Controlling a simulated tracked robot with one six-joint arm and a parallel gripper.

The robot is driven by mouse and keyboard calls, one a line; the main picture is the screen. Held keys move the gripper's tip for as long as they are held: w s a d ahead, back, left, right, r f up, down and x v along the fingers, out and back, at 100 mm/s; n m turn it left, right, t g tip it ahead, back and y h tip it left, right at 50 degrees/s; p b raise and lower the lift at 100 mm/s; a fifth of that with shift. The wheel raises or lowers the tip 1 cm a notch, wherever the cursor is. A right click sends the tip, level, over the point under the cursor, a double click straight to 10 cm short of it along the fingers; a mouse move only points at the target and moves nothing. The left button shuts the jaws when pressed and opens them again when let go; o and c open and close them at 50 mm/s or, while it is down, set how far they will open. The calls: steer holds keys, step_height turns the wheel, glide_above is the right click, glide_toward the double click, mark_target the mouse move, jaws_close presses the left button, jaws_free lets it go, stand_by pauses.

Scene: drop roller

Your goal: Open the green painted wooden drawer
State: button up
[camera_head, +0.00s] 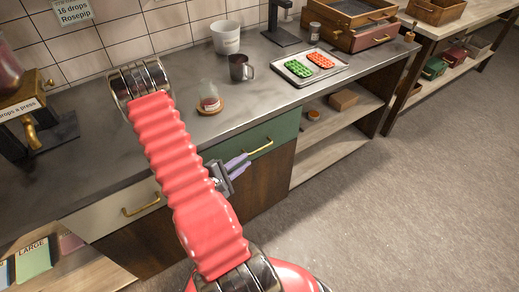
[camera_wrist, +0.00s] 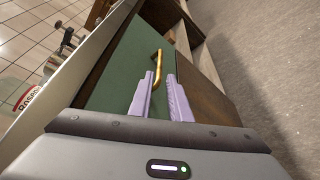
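The green drawer (camera_head: 282,132) sits under the countertop in the head view and looks closed, its front flush with the cabinet. Its brass handle (camera_head: 262,147) runs along the front. My gripper (camera_head: 249,159) is in front of the drawer at the left end of the handle, its two lilac fingers apart. In the wrist view the green front (camera_wrist: 128,72) appears tilted, and the brass handle (camera_wrist: 159,68) shows between and just beyond the fingertips of my gripper (camera_wrist: 161,75). I cannot tell whether the fingers touch the handle.
A cream drawer (camera_head: 112,212) with a brass handle is to the left. On the countertop (camera_head: 240,105) stand a jar on a coaster (camera_head: 209,103), a dark mug (camera_head: 241,68) and a tray (camera_head: 310,67) with green and red moulds. Open shelves (camera_head: 335,115) are to the right. The floor (camera_head: 400,210) in front is clear.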

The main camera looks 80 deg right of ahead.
mark_target(259, 149)
steer(key=x, duration=1)
steer(key=shift+c, duration=0.7)
jaws_close()
